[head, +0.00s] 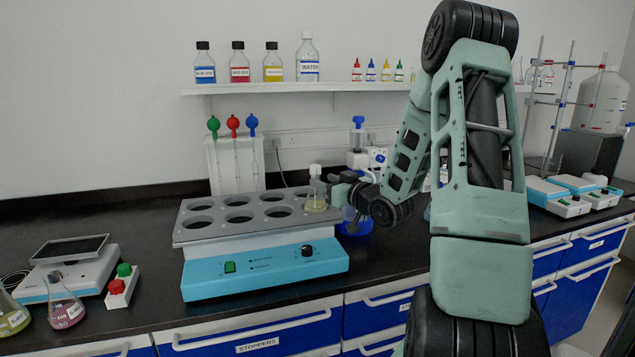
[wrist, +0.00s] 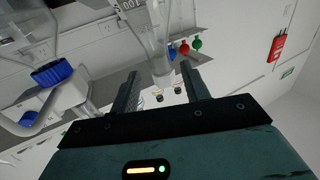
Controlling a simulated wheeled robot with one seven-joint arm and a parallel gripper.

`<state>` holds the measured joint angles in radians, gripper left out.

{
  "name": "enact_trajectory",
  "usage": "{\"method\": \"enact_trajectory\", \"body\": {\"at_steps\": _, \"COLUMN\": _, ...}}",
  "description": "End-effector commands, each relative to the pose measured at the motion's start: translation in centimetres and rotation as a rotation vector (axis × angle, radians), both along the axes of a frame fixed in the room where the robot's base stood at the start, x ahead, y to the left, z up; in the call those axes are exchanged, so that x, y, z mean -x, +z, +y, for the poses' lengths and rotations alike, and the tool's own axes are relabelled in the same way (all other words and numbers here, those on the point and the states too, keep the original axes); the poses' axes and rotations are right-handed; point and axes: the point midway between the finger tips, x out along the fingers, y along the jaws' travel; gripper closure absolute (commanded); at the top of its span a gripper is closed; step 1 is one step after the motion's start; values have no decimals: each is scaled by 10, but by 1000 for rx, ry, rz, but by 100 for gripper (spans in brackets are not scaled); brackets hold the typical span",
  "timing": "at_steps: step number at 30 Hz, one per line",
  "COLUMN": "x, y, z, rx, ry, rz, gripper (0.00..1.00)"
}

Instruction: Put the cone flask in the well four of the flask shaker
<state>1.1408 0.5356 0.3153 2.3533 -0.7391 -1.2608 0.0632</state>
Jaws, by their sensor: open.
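The cone flask (head: 316,199) is clear, with a little yellowish liquid. It stands upright in the front right well of the flask shaker (head: 215,273), which has a grey top plate with two rows of round wells and a blue base. The other wells look empty. My gripper (head: 331,187) is open, just right of the flask's neck. In the wrist view the fingers (wrist: 161,84) are spread, with the flask's clear neck (wrist: 155,45) beyond and between their tips. I cannot tell whether either finger touches the glass.
Two flasks with coloured liquid, a scale (head: 70,262) and a red-and-green-topped stand (head: 121,284) are at the left. A pipette rack (head: 235,163) stands behind the shaker. A bottle shelf (head: 330,90) hangs above.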

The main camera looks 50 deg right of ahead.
Motion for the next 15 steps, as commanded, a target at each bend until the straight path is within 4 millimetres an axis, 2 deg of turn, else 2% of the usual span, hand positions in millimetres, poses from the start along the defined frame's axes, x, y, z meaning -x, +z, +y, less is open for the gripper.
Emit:
{"method": "enact_trajectory", "body": {"at_steps": 1, "x": 12, "y": -2, "z": 1, "rx": 1, "ry": -2, "rz": 1, "gripper": 54}}
{"method": "enact_trajectory", "body": {"at_steps": 6, "x": 45, "y": -2, "z": 7, "rx": 1, "ry": -2, "rz": 0, "gripper": 54}}
{"method": "enact_trajectory", "body": {"at_steps": 10, "x": 62, "y": -1, "z": 9, "rx": 0, "ry": -1, "rz": 0, "gripper": 54}}
{"method": "enact_trajectory", "body": {"at_steps": 15, "x": 71, "y": 0, "z": 12, "rx": 0, "ry": 1, "rz": 0, "gripper": 54}}
